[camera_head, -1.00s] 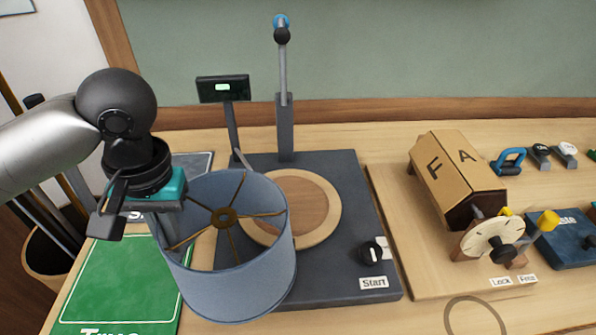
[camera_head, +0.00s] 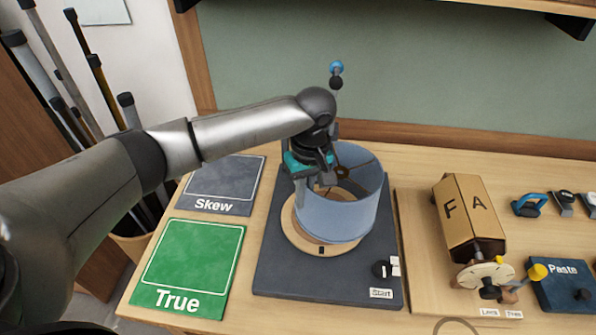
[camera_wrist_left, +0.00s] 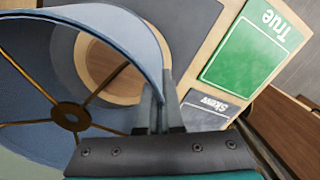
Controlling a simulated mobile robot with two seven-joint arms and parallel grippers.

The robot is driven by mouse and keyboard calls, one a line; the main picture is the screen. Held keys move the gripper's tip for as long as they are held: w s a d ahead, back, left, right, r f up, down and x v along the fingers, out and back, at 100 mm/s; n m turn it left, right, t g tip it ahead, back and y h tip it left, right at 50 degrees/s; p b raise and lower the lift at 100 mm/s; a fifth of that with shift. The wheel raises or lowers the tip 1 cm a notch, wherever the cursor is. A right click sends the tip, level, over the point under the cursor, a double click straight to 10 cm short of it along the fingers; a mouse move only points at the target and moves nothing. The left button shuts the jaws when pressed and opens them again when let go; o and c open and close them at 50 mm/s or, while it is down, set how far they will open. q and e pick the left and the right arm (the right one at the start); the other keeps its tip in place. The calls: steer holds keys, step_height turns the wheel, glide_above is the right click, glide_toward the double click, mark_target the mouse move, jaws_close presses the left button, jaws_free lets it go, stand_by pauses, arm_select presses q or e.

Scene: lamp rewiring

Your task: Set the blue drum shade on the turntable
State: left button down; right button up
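The blue drum shade (camera_head: 345,210) is over the right part of the round wooden turntable (camera_head: 300,236) in the head view. Its open top shows brass spokes and a hub. My left gripper (camera_head: 314,184) is shut on the shade's left rim. In the left wrist view the fingers (camera_wrist_left: 158,105) pinch the wall of the shade (camera_wrist_left: 95,25). The turntable (camera_wrist_left: 84,62) shows below through the shade, off its centre. I cannot tell whether the shade's bottom touches the turntable. My right gripper is not in view.
A green True mat (camera_head: 190,262) and a grey Skew mat (camera_head: 222,184) lie left of the dark turntable base (camera_head: 325,284). The base has a Start knob (camera_head: 381,270).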

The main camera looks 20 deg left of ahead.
mark_target(298, 214)
arm_select(q)
steer(key=shift+w+a+r+n+p, duration=0.2)
steer(key=shift+a+n+p, duration=0.3)
steer(key=shift+n+p, duration=0.45)
steer(key=shift+w+a+f+n+p, duration=0.15)
steer(key=shift+a+f+n+p, duration=0.15)
steer(key=shift+p, duration=0.3)
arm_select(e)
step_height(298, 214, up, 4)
arm_select(q)
step_height(298, 214, down, 4)
steer(key=b, duration=0.6)
steer(key=shift+f, duration=0.45)
steer(key=shift+f+b, duration=0.3)
steer(key=shift+f, duration=0.55)
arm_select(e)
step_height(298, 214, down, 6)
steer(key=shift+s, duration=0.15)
arm_select(q)
steer(key=shift+d+p, duration=0.1)
steer(key=shift+p, duration=1.25)
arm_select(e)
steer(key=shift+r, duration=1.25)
arm_select(q)
steer(key=shift+f, duration=0.3)
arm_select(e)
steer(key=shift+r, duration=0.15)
arm_select(q)
steer(key=c, duration=0.5)
jaws_free()
